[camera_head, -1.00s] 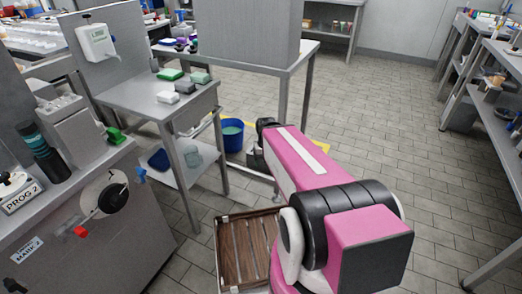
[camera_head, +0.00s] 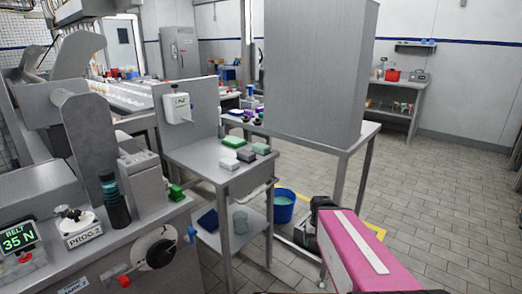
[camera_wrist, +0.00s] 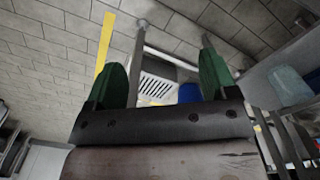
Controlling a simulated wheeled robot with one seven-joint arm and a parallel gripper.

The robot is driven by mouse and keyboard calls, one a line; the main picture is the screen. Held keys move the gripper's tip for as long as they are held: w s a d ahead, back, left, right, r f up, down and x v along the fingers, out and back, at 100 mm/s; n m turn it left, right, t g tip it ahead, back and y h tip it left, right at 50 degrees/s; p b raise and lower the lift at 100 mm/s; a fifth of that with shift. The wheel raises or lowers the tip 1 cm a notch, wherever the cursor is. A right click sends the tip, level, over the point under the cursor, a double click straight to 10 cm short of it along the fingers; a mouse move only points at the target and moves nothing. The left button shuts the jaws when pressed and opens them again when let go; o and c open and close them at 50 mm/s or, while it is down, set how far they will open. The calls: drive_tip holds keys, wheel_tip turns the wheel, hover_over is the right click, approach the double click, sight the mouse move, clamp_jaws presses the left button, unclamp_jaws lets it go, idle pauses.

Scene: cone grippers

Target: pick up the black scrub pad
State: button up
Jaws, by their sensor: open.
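Several small pads lie on the grey side table (camera_head: 195,152) in the head view. The darkest, which looks like the black scrub pad (camera_head: 246,156), sits between a white pad (camera_head: 228,164) and a grey-green pad (camera_head: 261,148). A bright green pad (camera_head: 233,142) lies behind them. My gripper (camera_wrist: 161,72) is open in the wrist view, its two green fingers wide apart with nothing held. It points toward floor and table legs. In the head view my pink arm is at lower right, away from the pads. No pad on the tabletop shows in the wrist view.
A blue bucket (camera_head: 283,206) stands on the floor beside the side table. Its lower shelf (camera_head: 238,238) holds a blue item and a grey-green one. A tall grey box (camera_head: 318,75) stands on a table behind. A machine counter fills the left; floor at right is clear.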

drive_tip(key=w+a+r+n+t, duration=0.15)
drive_tip(key=w+a+r, duration=0.3)
drive_tip(key=w, duration=0.55)
drive_tip(key=n+t+y, duration=0.2)
drive_tip(key=n+y, duration=0.3)
drive_tip(key=n, duration=0.4)
approach(261, 145)
drive_tip(key=x, duration=1)
drive_tip(key=shift+w+f, duration=0.1)
drive_tip(key=c, duration=1.1)
drive_tip(key=shift+o, duration=0.2)
